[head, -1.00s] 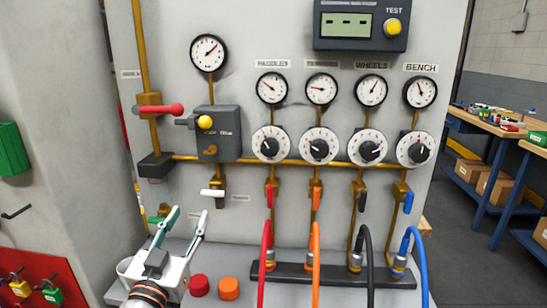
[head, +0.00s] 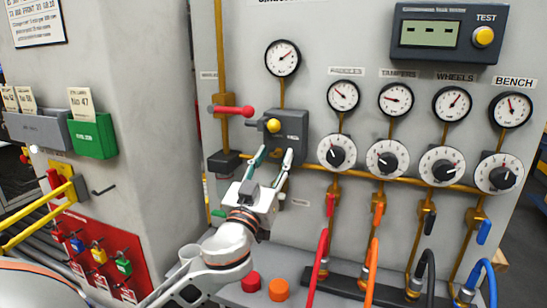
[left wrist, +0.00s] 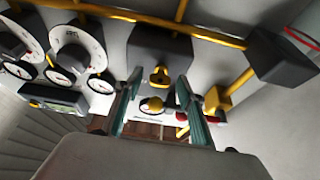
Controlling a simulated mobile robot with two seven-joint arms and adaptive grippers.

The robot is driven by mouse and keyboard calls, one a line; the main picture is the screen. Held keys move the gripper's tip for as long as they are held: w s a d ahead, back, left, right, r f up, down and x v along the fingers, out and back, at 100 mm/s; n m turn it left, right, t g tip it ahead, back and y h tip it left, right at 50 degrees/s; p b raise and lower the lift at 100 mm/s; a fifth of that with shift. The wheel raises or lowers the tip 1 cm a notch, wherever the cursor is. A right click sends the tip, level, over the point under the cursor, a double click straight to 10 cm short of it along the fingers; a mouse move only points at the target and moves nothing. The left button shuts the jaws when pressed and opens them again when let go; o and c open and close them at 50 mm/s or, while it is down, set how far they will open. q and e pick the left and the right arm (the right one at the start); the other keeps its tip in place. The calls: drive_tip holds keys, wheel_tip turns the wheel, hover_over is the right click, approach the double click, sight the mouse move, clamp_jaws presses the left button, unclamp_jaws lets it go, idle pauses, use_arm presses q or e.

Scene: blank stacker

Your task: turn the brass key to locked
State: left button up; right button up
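The brass key (left wrist: 159,77) sits in the face of a dark grey box (head: 293,124) on the grey panel. It shows in the left wrist view between my fingertips; in the head view it is mostly hidden by my gripper. A yellow knob (head: 272,126) is on the same box. My left gripper (head: 273,156) is open in front of the box's lower part. In the left wrist view its two fingers (left wrist: 158,88) stand either side of the key, with gaps. My right gripper is not in view.
A red-handled lever (head: 232,110) is left of the box, and a brass pipe (head: 380,176) runs below it. Dials, valves and coloured hoses (head: 371,270) stand to the right. A red padlock board (head: 95,250) and green box (head: 94,138) are at left.

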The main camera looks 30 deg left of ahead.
use_arm(q)
drive_tip(key=shift+c, duration=0.4)
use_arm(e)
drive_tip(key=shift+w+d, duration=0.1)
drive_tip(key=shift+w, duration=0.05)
use_arm(q)
clamp_jaws()
drive_tip(key=c, duration=1)
unclamp_jaws()
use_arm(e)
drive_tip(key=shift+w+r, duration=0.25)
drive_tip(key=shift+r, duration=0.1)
